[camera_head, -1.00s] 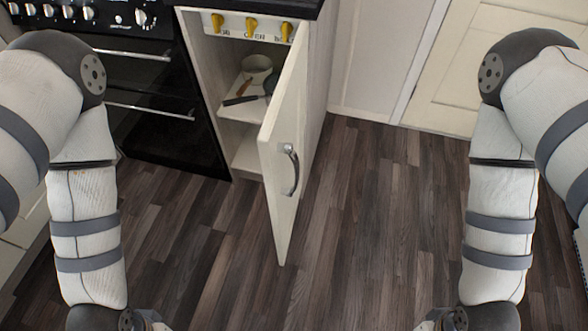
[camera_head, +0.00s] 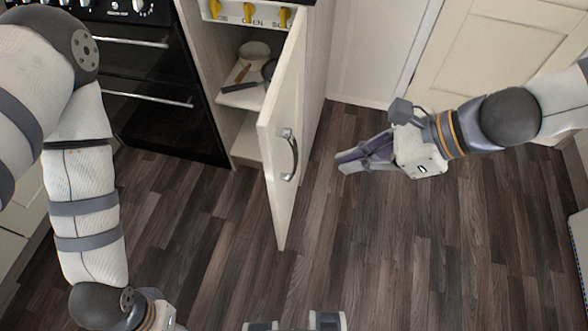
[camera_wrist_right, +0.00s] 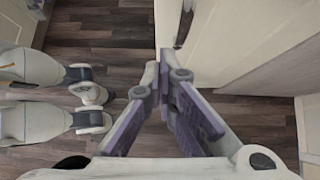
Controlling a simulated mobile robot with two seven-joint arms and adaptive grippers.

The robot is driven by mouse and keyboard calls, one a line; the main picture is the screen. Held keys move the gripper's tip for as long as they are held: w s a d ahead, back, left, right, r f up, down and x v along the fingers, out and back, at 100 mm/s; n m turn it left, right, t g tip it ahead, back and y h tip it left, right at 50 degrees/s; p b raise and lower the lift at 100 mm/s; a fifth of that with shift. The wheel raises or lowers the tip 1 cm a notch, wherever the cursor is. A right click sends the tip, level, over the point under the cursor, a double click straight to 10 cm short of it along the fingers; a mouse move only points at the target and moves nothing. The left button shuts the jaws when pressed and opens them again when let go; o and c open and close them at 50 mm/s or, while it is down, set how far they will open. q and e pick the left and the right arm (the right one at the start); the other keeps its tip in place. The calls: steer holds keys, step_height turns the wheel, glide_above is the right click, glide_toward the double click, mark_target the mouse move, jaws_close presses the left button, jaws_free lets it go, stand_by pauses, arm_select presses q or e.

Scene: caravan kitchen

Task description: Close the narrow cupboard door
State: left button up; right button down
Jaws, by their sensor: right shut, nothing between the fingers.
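The narrow cupboard door (camera_head: 281,207) is cream and stands ajar, swung out towards me, with a curved metal handle (camera_head: 289,155) on its outer face. The cupboard's inside shows to the left of the door. My right gripper (camera_head: 342,161) is shut and empty, to the right of the door's outer face, with a gap in the head view. In the right wrist view, the gripper's fingers (camera_wrist_right: 164,68) meet in front of the door (camera_wrist_right: 207,48); contact cannot be told. My left arm hangs at the left; its gripper fingers cannot be made out.
A black oven (camera_head: 165,95) stands left of the cupboard. A shelf (camera_head: 237,100) inside holds a pale bowl (camera_head: 254,50) and utensils. Cream panels stand behind my right arm. The dark wood floor (camera_head: 355,260) is clear around the door.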

steer(key=b, duration=0.3)
glide_toward(275, 179)
step_height(275, 179, down, 4)
arm_select(q)
steer(key=shift+g, duration=0.7)
steer(key=shift+s+f+p, duration=0.3)
steer(key=shift+s+f, duration=1.45)
arm_select(e)
steer(key=shift+w+a+r, duration=0.15)
steer(key=shift+a+r, duration=0.05)
steer(key=shift+a, duration=0.65)
steer(key=shift+w+a+r, duration=0.15)
steer(key=shift+a+r, duration=0.1)
steer(key=shift+a, duration=0.55)
steer(key=shift+a, duration=0.1)
